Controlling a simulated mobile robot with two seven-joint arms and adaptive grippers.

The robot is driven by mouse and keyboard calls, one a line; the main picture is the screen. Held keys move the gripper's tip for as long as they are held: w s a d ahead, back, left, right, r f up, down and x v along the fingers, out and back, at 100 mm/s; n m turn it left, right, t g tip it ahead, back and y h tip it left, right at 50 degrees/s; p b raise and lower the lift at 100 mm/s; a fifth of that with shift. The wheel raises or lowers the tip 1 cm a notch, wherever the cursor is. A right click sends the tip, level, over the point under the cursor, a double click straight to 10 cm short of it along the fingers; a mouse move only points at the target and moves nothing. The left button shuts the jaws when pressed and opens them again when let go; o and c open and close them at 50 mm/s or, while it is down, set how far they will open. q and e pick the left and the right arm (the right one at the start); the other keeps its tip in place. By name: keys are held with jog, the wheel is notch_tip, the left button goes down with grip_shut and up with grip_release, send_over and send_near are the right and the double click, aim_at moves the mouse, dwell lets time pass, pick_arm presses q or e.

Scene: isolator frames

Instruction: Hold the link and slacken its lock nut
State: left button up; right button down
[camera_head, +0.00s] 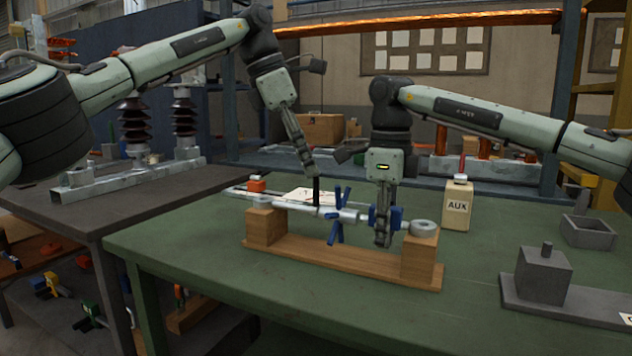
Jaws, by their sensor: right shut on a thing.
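The link (290,206) is a pale metal rod lying level across a wooden stand (330,262), its ends on two wooden blocks. A lock nut with blue wings (337,228) sits around the rod near the middle. To its right is a blue grip part (397,216) on the link. My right gripper (382,242) comes down from above and is shut on this blue part. My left gripper (312,172) points down just above the rod, left of the winged nut. A dark upright piece shows below its tips; its finger gap cannot be made out.
A cream AUX box (457,206) stands behind the link's right end. A grey block on a plate (543,275) and an open grey tray (588,232) are at the right. The green table's (190,240) front left is clear.

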aim_at(316, 204)
pick_arm(q)
jog(key=shift+x, duration=2.35)
grip_shut()
